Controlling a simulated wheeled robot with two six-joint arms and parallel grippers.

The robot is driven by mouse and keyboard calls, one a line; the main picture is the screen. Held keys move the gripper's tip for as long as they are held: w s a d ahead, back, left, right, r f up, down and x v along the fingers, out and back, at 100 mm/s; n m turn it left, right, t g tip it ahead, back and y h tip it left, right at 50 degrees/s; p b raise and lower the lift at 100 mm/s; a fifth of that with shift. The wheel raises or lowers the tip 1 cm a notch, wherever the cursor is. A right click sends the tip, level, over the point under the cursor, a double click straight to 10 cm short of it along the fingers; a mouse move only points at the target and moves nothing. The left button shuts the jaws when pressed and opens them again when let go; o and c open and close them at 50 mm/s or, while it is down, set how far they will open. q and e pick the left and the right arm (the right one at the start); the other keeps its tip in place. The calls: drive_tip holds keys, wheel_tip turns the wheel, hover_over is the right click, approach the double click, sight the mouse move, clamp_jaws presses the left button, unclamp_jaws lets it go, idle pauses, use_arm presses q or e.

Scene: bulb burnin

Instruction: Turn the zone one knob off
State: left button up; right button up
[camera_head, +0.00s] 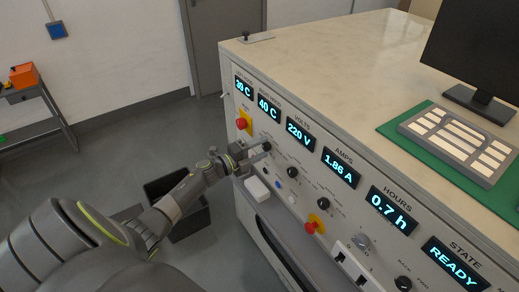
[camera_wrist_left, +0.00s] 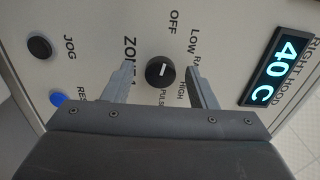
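The zone one knob (camera_wrist_left: 160,71) is a round black knob with a short white mark on its face, on the light grey panel. In the left wrist view the labels ZONE 1, OFF, LOW, HIGH and PULSE surround it. The white mark runs roughly up and down in that view; which label it points to is not clear. My left gripper (camera_wrist_left: 161,73) is open, with one finger on each side of the knob and visible gaps between. In the head view my left gripper (camera_head: 262,151) is at the panel, partly blocking the controls there. My right gripper is not in view.
Near the knob are a black JOG button (camera_wrist_left: 40,46) and a blue button (camera_wrist_left: 57,98). The 40 C display (camera_wrist_left: 278,70) is to the right. The panel also has red knobs on yellow plates (camera_head: 241,123), more black knobs (camera_head: 292,172) and a READY display (camera_head: 451,262).

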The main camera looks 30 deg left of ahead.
use_arm(q)
drive_tip(key=b+v, duration=0.4)
drive_tip(key=v, duration=1.3)
drive_tip(key=shift+s, duration=0.25)
drive_tip(key=shift+a, duration=0.1)
drive_tip(key=s+a+f+n+g+y, duration=0.25)
drive_tip(key=s+f+n, duration=0.2)
drive_tip(key=f, duration=0.55)
drive_tip(key=s+a+f+n+g+y, duration=0.15)
drive_tip(key=s+f+n+y, duration=0.35)
drive_tip(key=f, duration=0.5)
drive_tip(key=s+a+f+n+g+y, duration=0.1)
drive_tip(key=s+f+n+g+y, duration=0.15)
drive_tip(key=f+n, duration=0.55)
drive_tip(key=s+d+f+n+g+h, duration=0.1)
drive_tip(key=s+d+f+g, duration=0.3)
drive_tip(key=s+d+f, duration=0.5)
drive_tip(key=s+d+f+n+g+h, duration=0.1)
drive_tip(key=s+d+f+n+g, duration=0.3)
drive_tip(key=s+d+f, duration=0.6)
drive_tip(key=s+f+g, duration=0.1)
drive_tip(key=s+f, duration=0.1)
drive_tip(key=s, duration=0.4)
drive_tip(key=shift+s+d, duration=0.25)
drive_tip(key=shift+d, duration=0.05)
drive_tip(key=shift+n, duration=0.25)
drive_tip(key=shift+c, duration=0.4)
